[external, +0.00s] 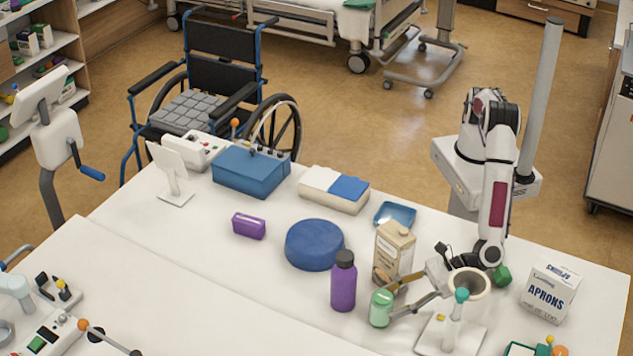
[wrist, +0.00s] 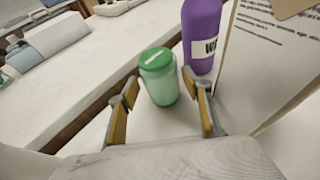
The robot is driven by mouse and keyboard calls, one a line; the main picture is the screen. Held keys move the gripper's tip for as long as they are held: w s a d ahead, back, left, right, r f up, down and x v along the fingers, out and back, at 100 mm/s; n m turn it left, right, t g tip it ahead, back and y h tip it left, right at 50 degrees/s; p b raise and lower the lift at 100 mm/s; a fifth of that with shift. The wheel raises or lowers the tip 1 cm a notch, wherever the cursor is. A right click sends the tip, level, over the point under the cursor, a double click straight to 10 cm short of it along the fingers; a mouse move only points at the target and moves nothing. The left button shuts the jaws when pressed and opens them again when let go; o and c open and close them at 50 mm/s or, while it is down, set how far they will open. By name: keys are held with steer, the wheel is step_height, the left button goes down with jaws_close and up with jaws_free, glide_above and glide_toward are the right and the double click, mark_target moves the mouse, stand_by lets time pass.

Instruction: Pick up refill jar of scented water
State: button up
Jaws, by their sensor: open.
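A small green translucent jar with a green lid (external: 381,309), which looks like the refill jar, stands upright on the white table. It also shows in the wrist view (wrist: 158,82), just ahead of my fingers. My gripper (external: 393,299) is open and low over the table, its fingers pointing left toward the jar. In the wrist view my gripper (wrist: 160,92) has one finger on each side of the jar's line, with gaps visible. I cannot tell how far the jar is between the tips.
A purple bottle with a dark cap (external: 343,283) stands close behind-left of the jar. A beige carton (external: 393,250) stands close to the upper finger. A white stand with a teal knob (external: 452,330) is to the right.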

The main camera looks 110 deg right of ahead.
steer(key=shift+x, duration=0.9)
steer(key=shift+c, duration=0.3)
steer(key=c, duration=1)
